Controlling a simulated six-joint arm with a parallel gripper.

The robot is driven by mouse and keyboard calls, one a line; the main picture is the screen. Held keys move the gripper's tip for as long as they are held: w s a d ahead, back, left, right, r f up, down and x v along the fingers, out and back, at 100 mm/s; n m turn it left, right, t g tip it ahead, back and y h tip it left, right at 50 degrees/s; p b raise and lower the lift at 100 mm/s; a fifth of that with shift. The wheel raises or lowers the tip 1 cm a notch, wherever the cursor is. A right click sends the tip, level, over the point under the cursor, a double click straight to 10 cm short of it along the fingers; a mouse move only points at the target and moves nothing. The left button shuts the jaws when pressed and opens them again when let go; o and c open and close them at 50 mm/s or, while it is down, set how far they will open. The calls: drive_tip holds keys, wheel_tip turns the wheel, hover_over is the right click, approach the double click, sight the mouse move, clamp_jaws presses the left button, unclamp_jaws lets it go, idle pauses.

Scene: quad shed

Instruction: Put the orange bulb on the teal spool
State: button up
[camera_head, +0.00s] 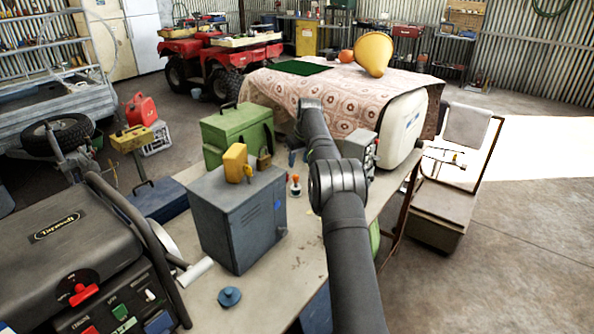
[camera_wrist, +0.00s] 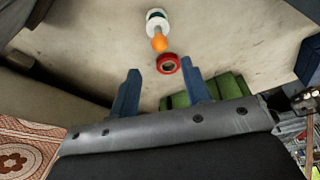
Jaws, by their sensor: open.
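A red ring (camera_wrist: 168,64) lies between my fingers and the bulb in the wrist view. The blue-grey box (camera_head: 238,222), with a yellow object on it, stands between bulb and teal piece. A green case (camera_head: 238,135) is behind; a grey device (camera_head: 360,148) is right.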

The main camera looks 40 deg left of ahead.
sight(296, 176)
drive_tip(key=shift+v, duration=1.65)
drive_tip(key=x, duration=1.2)
drive_tip(key=shift+f, duration=0.25)
wheel_tip(296, 176, up, 3)
drive_tip(key=shift+f, duration=0.15)
drive_tip(key=shift+r, duration=0.6)
